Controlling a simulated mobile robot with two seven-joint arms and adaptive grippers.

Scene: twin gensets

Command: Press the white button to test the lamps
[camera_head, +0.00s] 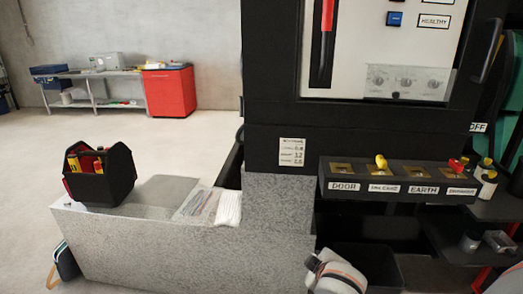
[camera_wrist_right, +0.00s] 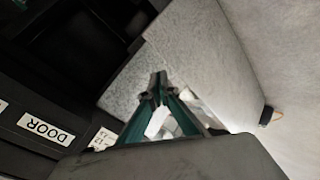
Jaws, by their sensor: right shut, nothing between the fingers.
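I cannot make out a white button in either view. In the head view, a pale cabinet panel (camera_head: 345,75) at the top right carries a blue button (camera_head: 396,19), a HEALTHY label (camera_head: 434,21) and a clear cover over several round dials (camera_head: 405,82). My right gripper (camera_wrist_right: 158,88) shows in the wrist view with its dark green fingers together and empty, in front of a grey speckled block (camera_wrist_right: 150,72). In the head view only a white part of my arm shows at the bottom, and the gripper is hidden. My left gripper is out of view.
A key shelf with labels DOOR (camera_head: 344,186) and EARTH (camera_head: 423,190) juts out below the panel. A grey speckled plinth (camera_head: 190,245) holds a black tool caddy (camera_head: 105,188). A red cabinet (camera_head: 170,92) and bench stand far left. The floor between is clear.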

